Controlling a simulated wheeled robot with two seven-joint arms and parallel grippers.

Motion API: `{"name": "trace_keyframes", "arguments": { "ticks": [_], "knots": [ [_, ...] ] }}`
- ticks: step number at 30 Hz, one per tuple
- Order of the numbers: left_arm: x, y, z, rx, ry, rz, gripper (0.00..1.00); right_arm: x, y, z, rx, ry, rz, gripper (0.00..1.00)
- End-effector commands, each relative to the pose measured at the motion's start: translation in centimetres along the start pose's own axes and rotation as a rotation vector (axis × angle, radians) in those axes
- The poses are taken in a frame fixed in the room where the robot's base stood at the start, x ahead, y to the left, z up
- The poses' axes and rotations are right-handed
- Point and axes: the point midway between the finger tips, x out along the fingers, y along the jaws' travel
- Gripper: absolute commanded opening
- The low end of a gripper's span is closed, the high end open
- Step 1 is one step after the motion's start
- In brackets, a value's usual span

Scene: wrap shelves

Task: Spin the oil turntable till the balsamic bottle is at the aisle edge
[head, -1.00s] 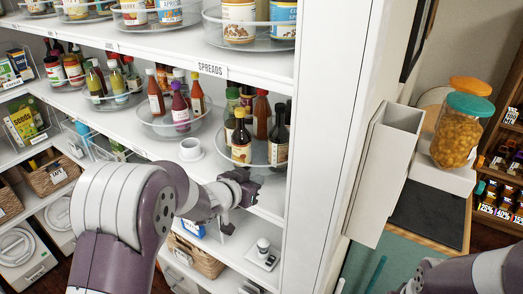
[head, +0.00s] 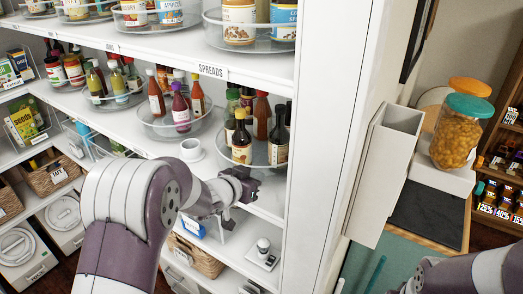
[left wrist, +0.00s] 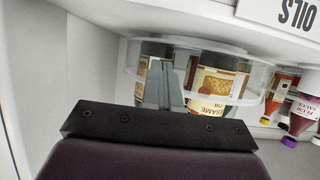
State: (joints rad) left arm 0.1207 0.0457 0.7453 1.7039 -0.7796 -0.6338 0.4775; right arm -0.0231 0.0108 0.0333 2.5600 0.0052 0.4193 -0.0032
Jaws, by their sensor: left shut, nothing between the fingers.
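The oil turntable (head: 262,163), a clear round tray with a raised rim, stands at the right end of the middle shelf. It holds several bottles. A sesame oil bottle (head: 241,143) is at the front left and a dark bottle with a black top (head: 278,146) at the front right; I cannot read whether the latter is the balsamic. In the left wrist view, the sesame bottle (left wrist: 216,88) shows behind the clear rim (left wrist: 250,82). My left gripper (head: 252,188) is shut and empty, just below and in front of the turntable; contact with the rim is unclear. My right gripper is not visible.
The shelf's white side panel (head: 325,130) is close on the right. A basket (head: 195,257) and a small scale-like item (head: 263,257) are below.

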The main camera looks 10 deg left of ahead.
Motion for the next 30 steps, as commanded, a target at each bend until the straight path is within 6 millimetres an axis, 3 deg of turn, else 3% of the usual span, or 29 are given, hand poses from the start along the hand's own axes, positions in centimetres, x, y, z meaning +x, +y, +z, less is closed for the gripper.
{"name": "trace_keyframes", "arguments": {
  "ticks": [30],
  "knots": [
    [-1.3,-2.5,0.4,0.0,-0.001,-0.001,0.0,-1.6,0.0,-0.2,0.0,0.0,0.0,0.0]
  ]
}}
